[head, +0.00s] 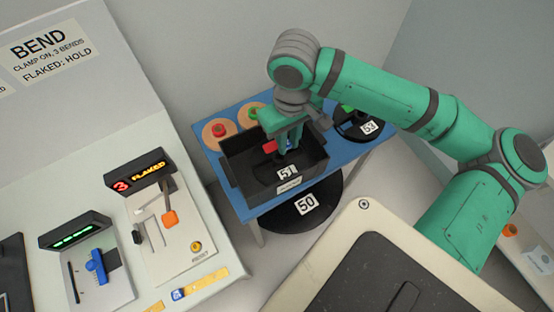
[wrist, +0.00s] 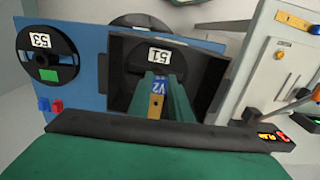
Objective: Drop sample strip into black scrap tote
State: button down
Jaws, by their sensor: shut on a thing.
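The black scrap tote (head: 235,177) stands on a blue table, and a black reel marked 51 (head: 287,172) lies inside it. My gripper (head: 284,150) points down over the tote's opening. In the wrist view my gripper (wrist: 158,84) is shut on the sample strip (wrist: 156,103), a tan strip with a blue V2 tag. The strip is in line with the inside of the tote (wrist: 117,60); its height above the floor is unclear. In the head view the fingers mostly hide it, with a little blue showing.
Reel 53 (head: 362,123) lies on the blue table (head: 340,153) right of the tote. Reel 50 (head: 304,207) is below its front edge. Two tan discs with red and green hubs (head: 218,132) are behind. On the bench at left are a tester reading "3 FLAKED" (head: 141,175) and another strip (head: 205,282).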

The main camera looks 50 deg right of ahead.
jog(key=shift+f, duration=0.35)
jog(key=c, duration=1.5)
grip_release()
jog(key=shift+c, duration=0.2)
notch_tip(320, 180, up, 11)
jog(key=shift+f, duration=0.15)
